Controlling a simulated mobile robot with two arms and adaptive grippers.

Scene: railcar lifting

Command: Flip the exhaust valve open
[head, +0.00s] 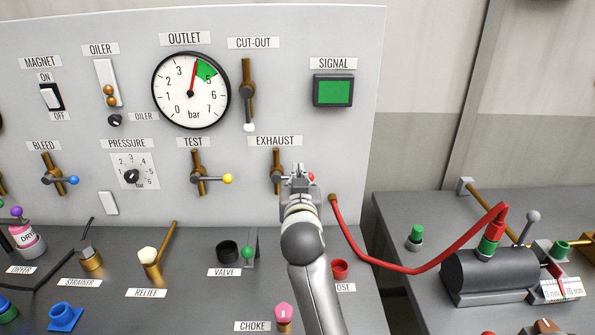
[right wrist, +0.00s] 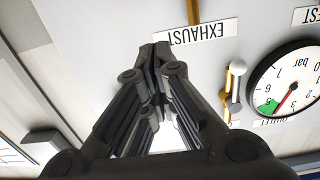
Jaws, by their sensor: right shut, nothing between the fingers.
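The exhaust valve (head: 277,168) is a vertical brass pipe on the grey panel under the EXHAUST label. Its lever points right and ends in a red knob (head: 312,177), which shows just past my gripper's right side. My right gripper (head: 299,172) is in front of the lever in the head view, hiding most of it. Its fingers are closed with nothing between them. In the right wrist view the shut fingertips (right wrist: 155,52) are beside the upside-down EXHAUST label; I cannot tell whether they touch the lever. My left gripper is not in view.
The cut-out valve (head: 248,85) is above, its lever pointing down. The test valve (head: 198,175) with a yellow knob is to the left. A red hose (head: 375,258) runs from the panel's lower right to a grey cylinder (head: 490,275). The desk below holds several fittings.

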